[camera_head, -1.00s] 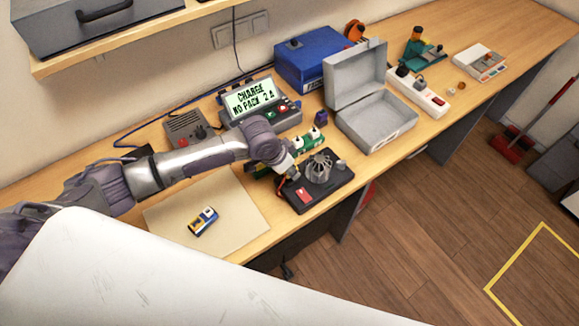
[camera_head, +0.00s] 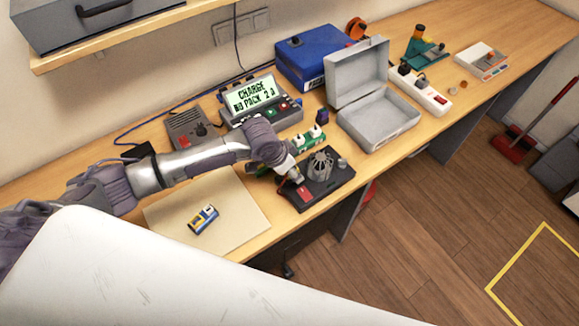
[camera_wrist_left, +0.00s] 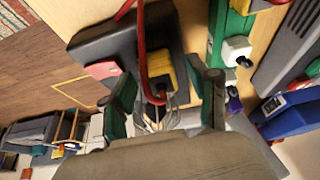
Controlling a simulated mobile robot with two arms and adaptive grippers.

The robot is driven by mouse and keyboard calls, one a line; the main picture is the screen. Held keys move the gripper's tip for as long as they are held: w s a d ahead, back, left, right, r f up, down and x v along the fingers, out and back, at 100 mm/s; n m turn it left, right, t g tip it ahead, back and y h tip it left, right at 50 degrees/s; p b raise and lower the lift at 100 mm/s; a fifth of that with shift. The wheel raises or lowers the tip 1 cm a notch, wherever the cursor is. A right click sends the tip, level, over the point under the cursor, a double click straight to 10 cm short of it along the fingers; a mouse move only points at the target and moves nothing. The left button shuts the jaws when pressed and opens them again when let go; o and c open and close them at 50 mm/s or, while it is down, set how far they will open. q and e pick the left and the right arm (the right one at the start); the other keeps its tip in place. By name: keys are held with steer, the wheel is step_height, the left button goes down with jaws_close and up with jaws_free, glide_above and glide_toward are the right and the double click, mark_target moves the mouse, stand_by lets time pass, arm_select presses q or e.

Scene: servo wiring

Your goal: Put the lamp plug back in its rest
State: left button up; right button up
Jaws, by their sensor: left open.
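My left gripper (camera_head: 284,186) is at the left end of a black base (camera_head: 325,192) that carries a grey ribbed cage (camera_head: 320,165). In the left wrist view its fingers (camera_wrist_left: 167,98) are apart. My right gripper is out of view.
A charger with a lit screen (camera_head: 250,98), an open grey case (camera_head: 375,120), a blue box (camera_head: 315,55) and a white socket strip (camera_head: 425,97) stand behind and to the right. A beige mat (camera_head: 235,215) holds a small blue-yellow pack (camera_head: 203,219).

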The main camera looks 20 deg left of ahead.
arm_select(q)
steer(key=v, duration=1.2)
steer(key=shift+w, duration=0.1)
